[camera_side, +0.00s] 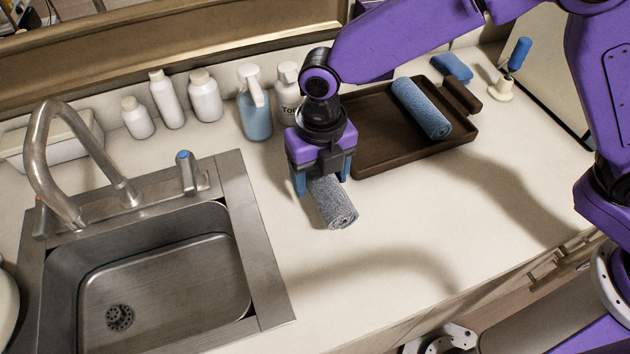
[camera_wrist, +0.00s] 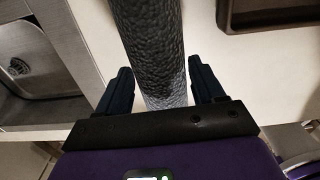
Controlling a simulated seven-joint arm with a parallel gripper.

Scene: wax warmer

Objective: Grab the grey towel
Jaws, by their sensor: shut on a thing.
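The grey towel (camera_side: 337,209) is rolled up, at the counter's middle just right of the sink. My gripper (camera_side: 322,182) is over its far part with a blue finger on each side, shut on the towel. The near end of the roll sticks out in front of the fingers. In the wrist view the grey towel (camera_wrist: 150,40) runs between the two fingers of my gripper (camera_wrist: 159,72). The gripper hides the far end of the roll in the side view. I cannot tell whether the towel touches the counter.
A dark tray (camera_side: 375,158) holding a rolled blue towel (camera_side: 421,108) lies behind and right. The steel sink (camera_side: 165,275) with its faucet (camera_side: 55,150) is left. A blue spray bottle (camera_side: 254,115) and white bottles (camera_side: 205,97) stand along the back. The front right counter is clear.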

